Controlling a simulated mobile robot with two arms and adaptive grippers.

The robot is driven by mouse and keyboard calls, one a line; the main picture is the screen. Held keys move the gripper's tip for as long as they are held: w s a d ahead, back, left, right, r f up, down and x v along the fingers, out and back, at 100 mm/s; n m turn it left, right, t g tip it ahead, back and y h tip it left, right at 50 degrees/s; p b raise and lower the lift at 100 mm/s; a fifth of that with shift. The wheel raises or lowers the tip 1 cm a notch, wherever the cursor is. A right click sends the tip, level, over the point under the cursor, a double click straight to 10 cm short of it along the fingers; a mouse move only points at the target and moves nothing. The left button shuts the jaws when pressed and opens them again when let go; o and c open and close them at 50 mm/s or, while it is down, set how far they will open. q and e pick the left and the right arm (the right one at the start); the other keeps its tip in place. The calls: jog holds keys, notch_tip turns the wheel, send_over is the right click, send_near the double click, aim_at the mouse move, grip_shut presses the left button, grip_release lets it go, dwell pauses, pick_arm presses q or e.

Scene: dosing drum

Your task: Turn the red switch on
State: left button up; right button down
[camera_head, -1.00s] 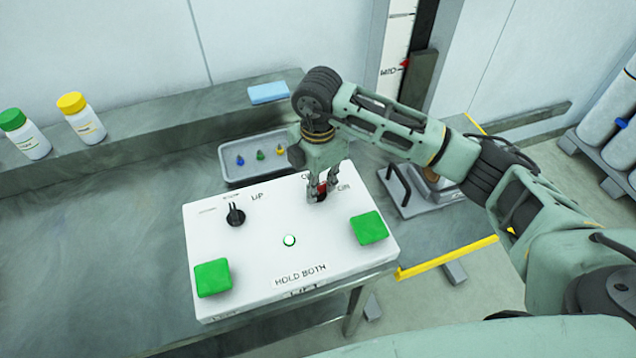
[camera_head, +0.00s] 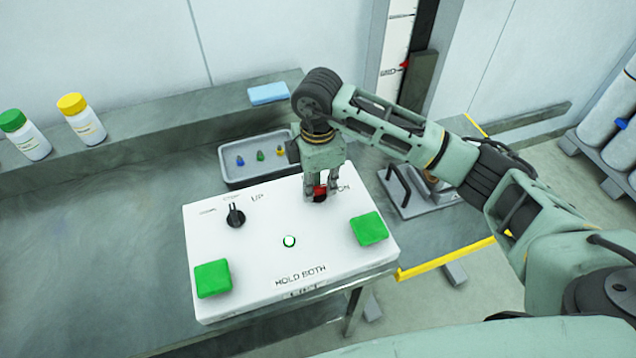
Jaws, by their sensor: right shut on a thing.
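The red switch (camera_head: 319,190) sits on a dark round base near the back right of the white control box (camera_head: 255,273), with an "ON" label to its right. My right gripper (camera_head: 321,197) points down over the switch and is shut on it. Its fingers hide part of the switch, so I cannot tell which way the switch is turned. My left gripper is not in view.
The box also bears a black knob (camera_head: 235,215), two green buttons (camera_head: 212,278) and (camera_head: 369,229), and a lit round lamp (camera_head: 289,241). A grey tray (camera_head: 232,176) with small coloured pieces stands behind it. Two bottles stand on the back ledge at left.

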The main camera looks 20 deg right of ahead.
aim_at(318, 187)
jog(key=c, duration=1.8)
grip_release()
jog(key=shift+r, duration=0.15)
notch_tip(318, 187, up, 12)
